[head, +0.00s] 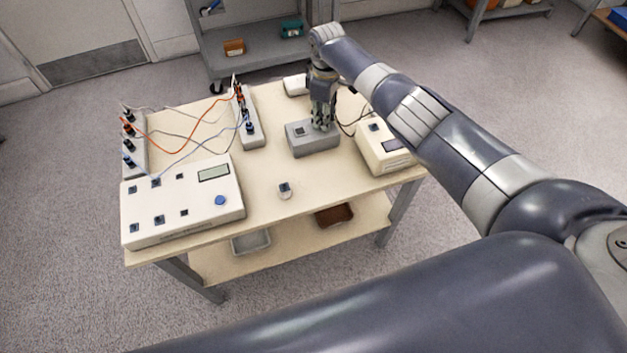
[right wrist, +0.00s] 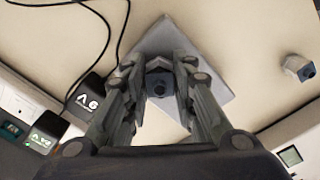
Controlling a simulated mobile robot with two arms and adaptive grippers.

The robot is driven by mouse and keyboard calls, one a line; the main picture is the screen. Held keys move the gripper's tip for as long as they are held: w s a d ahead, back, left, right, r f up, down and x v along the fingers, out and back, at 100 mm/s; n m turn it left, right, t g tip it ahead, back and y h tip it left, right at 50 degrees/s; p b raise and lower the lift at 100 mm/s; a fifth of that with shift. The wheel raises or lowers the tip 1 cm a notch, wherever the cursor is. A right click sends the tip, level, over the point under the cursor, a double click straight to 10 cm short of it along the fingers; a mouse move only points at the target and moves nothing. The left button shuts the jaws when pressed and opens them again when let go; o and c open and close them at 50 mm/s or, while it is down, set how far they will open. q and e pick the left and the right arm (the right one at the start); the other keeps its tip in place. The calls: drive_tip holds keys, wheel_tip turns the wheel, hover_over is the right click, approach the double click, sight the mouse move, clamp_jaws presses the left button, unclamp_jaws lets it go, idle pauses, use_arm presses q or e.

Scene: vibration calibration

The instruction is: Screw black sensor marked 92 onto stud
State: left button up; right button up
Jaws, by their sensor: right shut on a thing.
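My right gripper (head: 322,126) reaches down to the grey block (head: 314,150) near the middle of the table. In the right wrist view, its fingers (right wrist: 160,90) are closed around a small dark piece, which I take to be the black sensor (right wrist: 158,86). No number shows on it. It is over the top of the grey block (right wrist: 222,88); I cannot tell whether it touches it, and any stud under it is hidden. A dark square (head: 300,131) shows on the block's top. My left gripper is out of view.
Two black labelled pieces (right wrist: 90,94) show at left in the wrist view. A small pale piece with a dark face (head: 285,190) lies in front of the block. White boxes stand left (head: 182,200) and right (head: 372,152); wired strips stand behind. The table's front middle is mostly clear.

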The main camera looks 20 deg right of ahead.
drive_tip(key=shift+s+f+m, duration=0.2)
drive_tip(key=shift+m, duration=0.2)
drive_tip(key=shift+m+p, duration=0.6)
drive_tip(key=shift+m, duration=0.9)
drive_tip(key=shift+m+p, duration=0.6)
drive_tip(key=shift+m, duration=1.4)
drive_tip(key=shift+w, duration=0.1)
drive_tip(key=m, duration=0.2)
drive_tip(key=shift+r+m+p, duration=0.1)
drive_tip(key=shift+m+p, duration=0.2)
drive_tip(key=shift+p, duration=0.1)
drive_tip(key=shift+m, duration=0.7)
